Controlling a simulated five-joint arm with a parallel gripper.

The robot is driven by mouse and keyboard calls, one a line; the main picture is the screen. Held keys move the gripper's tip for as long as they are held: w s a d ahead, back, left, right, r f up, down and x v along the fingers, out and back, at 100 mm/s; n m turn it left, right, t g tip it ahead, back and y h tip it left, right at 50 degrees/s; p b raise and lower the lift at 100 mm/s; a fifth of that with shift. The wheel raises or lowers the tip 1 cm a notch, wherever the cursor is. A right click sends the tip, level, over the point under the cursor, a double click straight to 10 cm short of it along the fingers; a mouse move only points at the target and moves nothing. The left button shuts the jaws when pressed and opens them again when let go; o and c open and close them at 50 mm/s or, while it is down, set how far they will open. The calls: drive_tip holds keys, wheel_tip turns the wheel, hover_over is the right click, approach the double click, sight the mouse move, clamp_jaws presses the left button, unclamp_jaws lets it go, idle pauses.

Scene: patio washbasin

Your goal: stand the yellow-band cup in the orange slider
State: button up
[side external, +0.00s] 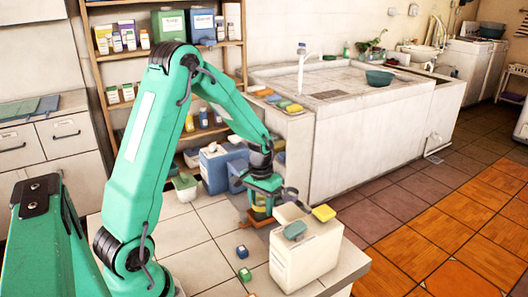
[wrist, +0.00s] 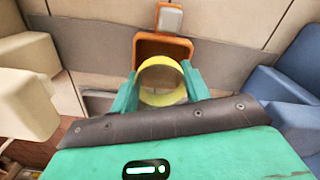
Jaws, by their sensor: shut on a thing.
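The yellow-band cup (wrist: 160,73) is between the two green fingers of my gripper (wrist: 158,92) in the wrist view, with its round opening facing the camera. My gripper is shut on it. The orange slider (wrist: 185,48) lies just beyond the cup in the wrist view, with a pale block (wrist: 170,18) at its far end. The cup overlaps the slider's near part, so I cannot tell whether the cup is inside or above it.
A blue container (side external: 215,172) stands behind on the left. Tiles to the left are clear.

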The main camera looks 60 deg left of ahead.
drive_tip(key=shift+f, duration=0.2)
drive_tip(key=shift+c, duration=0.2)
drive_tip(key=o, duration=1)
drive_tip(key=shift+r, duration=0.1)
drive_tip(key=shift+r, duration=6.1)
